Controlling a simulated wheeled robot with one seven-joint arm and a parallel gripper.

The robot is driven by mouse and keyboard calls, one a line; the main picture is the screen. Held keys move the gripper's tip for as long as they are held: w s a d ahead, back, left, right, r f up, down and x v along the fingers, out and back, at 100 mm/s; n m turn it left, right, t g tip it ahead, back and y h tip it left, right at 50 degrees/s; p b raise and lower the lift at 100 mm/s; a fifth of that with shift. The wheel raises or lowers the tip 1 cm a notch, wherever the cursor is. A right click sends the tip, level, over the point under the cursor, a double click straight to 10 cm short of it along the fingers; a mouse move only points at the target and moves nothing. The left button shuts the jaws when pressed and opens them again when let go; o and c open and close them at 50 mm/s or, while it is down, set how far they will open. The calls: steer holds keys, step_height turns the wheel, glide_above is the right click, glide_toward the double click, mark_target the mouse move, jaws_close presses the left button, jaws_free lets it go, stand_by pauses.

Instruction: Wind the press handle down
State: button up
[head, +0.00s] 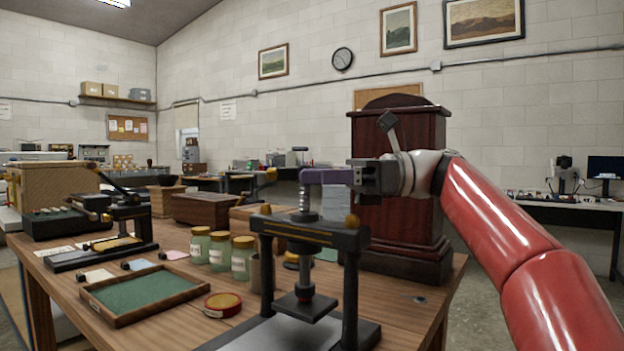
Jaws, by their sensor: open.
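The press (308,233) stands at the front of the wooden table, a black frame with two posts, a crossbar and a central screw. Its pressure plate (306,305) hangs above the pale base (265,335) with a gap between.
A tall dark-red wooden case (400,220) stands close behind my gripper. A green-lined tray (140,295), several green jars (220,250) and a round red-rimmed tin (223,304) lie left of the press. Another black device (115,232) stands farther left.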

steer(key=shift+a, duration=0.3)
jaws_close()
steer(key=shift+s+f+m+t+b, duration=0.1)
steer(key=shift+m+t+b, duration=0.2)
steer(key=shift+t, duration=0.2)
